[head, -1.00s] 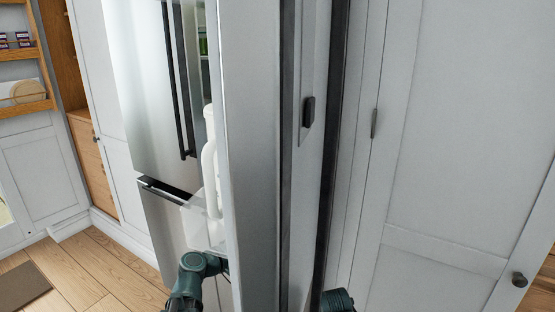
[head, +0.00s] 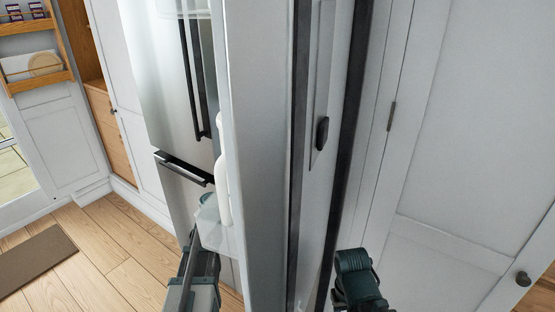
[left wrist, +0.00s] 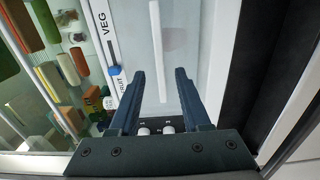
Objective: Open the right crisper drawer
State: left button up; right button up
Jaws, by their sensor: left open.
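In the left wrist view, a pale translucent drawer front (left wrist: 190,35) with a long white bar (left wrist: 157,50) fills the middle. Beside it runs a white strip marked VEG (left wrist: 104,25) with a blue slider. I cannot tell if this is the right crisper drawer; it looks closed. My left gripper (left wrist: 160,73) is open and empty, its fingertips over the drawer front near one end of the bar; contact cannot be told. In the head view the drawers are hidden behind the open fridge door (head: 262,150).
A clear compartment with several colored items (left wrist: 60,60) lies beside the strip. A white bottle (head: 222,180) sits in a clear door bin (head: 215,232). Black handles are on the steel fridge front (head: 165,80). White cabinets (head: 450,130) stand at right.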

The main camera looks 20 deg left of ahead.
pick_arm(q)
jog(key=x, duration=0.7)
jog(key=shift+w+d, duration=0.15)
jog(key=shift+w, duration=0.2)
grip_shut()
dwell(1.0)
